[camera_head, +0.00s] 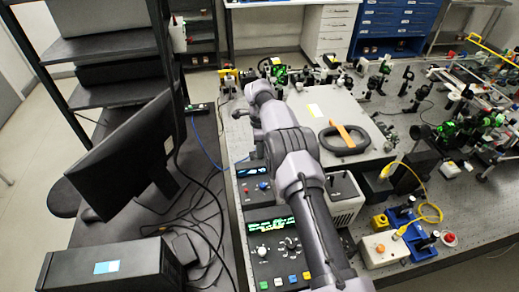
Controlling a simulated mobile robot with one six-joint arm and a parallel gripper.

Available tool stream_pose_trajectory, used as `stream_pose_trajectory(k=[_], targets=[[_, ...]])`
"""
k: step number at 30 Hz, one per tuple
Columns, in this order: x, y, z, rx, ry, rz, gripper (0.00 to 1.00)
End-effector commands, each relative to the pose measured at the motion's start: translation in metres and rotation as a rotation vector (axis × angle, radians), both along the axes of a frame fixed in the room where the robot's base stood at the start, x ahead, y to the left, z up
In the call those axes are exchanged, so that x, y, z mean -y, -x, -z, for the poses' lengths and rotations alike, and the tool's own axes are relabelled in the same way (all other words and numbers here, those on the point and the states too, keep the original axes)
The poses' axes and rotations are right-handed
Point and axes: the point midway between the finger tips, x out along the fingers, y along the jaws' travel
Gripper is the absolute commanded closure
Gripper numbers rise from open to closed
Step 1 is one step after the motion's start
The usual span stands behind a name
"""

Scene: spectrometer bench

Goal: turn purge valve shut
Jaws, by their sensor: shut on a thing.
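My arm rises from the bottom of the picture across the bench, and its far wrist end (260,92) is at the back left of the bench. My gripper's fingers cannot be made out; they seem hidden beyond the wrist. No part is clearly recognisable as the purge valve. A small yellow fitting (228,79) stands at the bench's back left corner, a little left of the wrist end. A large flat grey instrument box (310,95) lies right of the wrist. A black ring with an orange bar (343,137) rests on its lid, apart from the wrist.
A control panel with knobs and a green display (265,227) is at the front left. A black monitor (125,150) and cables stand on the left desk. Optics on posts, yellow cables (431,205) and a beige button box (385,248) occupy the right of the bench.

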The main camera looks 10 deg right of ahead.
Motion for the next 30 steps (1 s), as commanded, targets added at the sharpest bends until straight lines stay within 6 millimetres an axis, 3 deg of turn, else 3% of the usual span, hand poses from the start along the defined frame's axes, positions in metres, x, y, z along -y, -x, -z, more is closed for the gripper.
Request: stream_pose_trajectory(k=[9, 19, 20, 22, 30], targets=[[0.0002, -0.0004, 0.0002, 0.000, 0.001, -0.353, 1.00], [0.0002, -0.0004, -0.0002, 0.000, 0.001, -0.397, 1.00], [0.0002, -0.0004, -0.0002, 0.000, 0.001, -0.397, 0.77], [0.0002, -0.0003, -0.0002, 0.000, 0.001, -0.396, 0.63], [0.0001, -0.0003, -0.0001, 0.000, 0.000, -0.395, 0.61]])
